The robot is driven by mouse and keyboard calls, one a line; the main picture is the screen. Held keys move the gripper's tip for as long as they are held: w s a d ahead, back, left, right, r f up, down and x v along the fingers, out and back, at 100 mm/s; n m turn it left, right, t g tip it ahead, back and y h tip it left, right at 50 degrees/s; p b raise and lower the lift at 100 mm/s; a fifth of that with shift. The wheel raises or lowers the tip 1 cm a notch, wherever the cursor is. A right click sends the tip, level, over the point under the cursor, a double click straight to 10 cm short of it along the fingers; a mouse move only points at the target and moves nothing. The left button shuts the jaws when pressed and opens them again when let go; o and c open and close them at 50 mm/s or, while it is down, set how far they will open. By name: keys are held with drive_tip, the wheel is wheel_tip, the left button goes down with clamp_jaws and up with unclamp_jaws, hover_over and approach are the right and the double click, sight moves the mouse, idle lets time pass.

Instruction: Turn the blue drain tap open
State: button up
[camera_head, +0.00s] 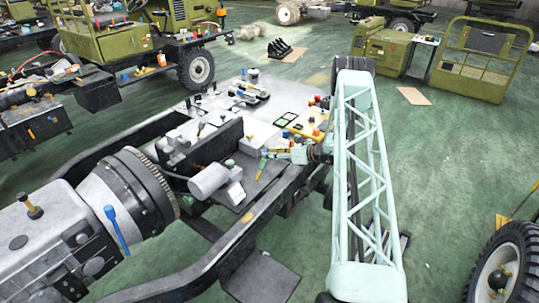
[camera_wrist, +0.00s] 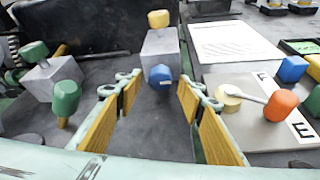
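A small blue knob (camera_wrist: 160,77), which looks like the tap, sits on the near face of a grey block (camera_wrist: 160,48) with a yellow knob on top. In the wrist view it shows between the fingertips of my gripper (camera_wrist: 159,92), apparently beyond them. My gripper is open, with yellow pads on both fingers and nothing between them. In the head view my gripper (camera_head: 262,165) is over the chassis deck, and I cannot make out this knob there. A long blue lever (camera_head: 117,229) stands on the gearbox at the left.
Green knobs (camera_wrist: 65,98) stand left of my gripper. An orange-tipped lever (camera_wrist: 280,105) and another blue knob (camera_wrist: 293,68) are on the right. A grey cylinder (camera_head: 208,180) lies near my gripper on the chassis. Green floor (camera_head: 440,150) is open to the right.

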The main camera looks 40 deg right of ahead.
drive_tip(key=shift+w+a+f, duration=0.15)
drive_tip(key=shift+w, duration=0.25)
drive_tip(key=c, duration=0.9)
drive_tip(key=shift+n+h+b, duration=0.3)
drive_tip(key=shift+n+b, duration=0.1)
drive_tip(key=shift+b, duration=0.35)
drive_tip(key=n+h+b, duration=0.1)
drive_tip(key=n+b, duration=0.1)
drive_tip(key=b, duration=0.2)
drive_tip(key=shift+a+f+t, duration=0.15)
drive_tip(key=shift+t, duration=0.15)
drive_tip(key=n+h+b, duration=0.1)
drive_tip(key=b, duration=0.3)
drive_tip(key=shift+n+h, duration=0.3)
drive_tip(key=shift+n, duration=0.1)
drive_tip(key=shift+n+b, duration=0.3)
drive_tip(key=shift+b, duration=0.15)
